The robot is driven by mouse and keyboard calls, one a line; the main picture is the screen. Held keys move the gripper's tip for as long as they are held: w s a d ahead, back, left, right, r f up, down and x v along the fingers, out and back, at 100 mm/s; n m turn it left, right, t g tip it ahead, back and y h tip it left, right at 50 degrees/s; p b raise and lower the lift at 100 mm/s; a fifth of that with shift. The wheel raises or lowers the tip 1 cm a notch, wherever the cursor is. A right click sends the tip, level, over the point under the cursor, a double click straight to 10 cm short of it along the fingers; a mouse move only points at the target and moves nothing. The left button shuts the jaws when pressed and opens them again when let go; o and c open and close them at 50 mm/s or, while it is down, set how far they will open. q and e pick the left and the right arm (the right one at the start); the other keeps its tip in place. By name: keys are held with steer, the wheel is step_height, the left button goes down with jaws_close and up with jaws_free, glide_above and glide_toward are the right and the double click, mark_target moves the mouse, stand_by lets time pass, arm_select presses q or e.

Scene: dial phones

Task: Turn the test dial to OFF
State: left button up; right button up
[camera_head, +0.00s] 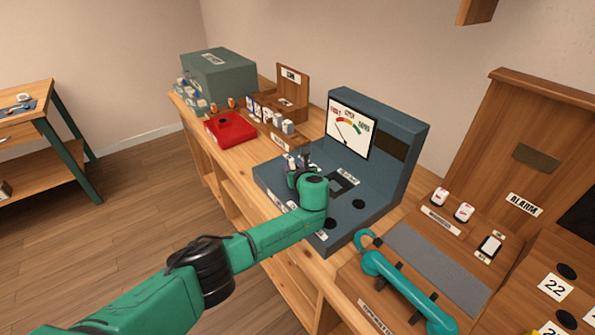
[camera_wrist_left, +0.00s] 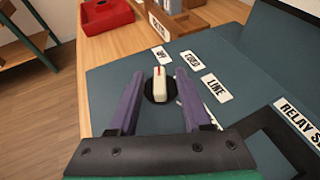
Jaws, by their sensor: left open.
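The test dial (camera_wrist_left: 160,86) is a cream pointer knob with a red line on a black disc, set in the blue-grey test panel (camera_wrist_left: 112,100). Its red end points up in the left wrist view, toward a small white label (camera_wrist_left: 161,55) whose lettering is hard to read. The COLD label (camera_wrist_left: 192,60) and LINE label (camera_wrist_left: 216,88) lie to its right. My left gripper (camera_wrist_left: 161,76) is open, with one purple finger on each side of the knob and visible gaps. In the head view my left gripper (camera_head: 298,161) is at the panel's left part and hides the dial.
The panel's upright back carries a meter (camera_head: 352,128). A red tray (camera_head: 230,128) and small wooden racks stand beyond the panel. A teal handset (camera_head: 405,290) lies on the wooden unit at right. A second bench (camera_head: 30,130) stands far left, across open floor.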

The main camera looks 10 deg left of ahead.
arm_select(q)
steer(key=shift+s+d+r, duration=0.2)
steer(key=shift+s, duration=0.15)
steer(key=p+v, duration=0.1)
steer(key=v, duration=1.2)
steer(key=shift+s, duration=0.2)
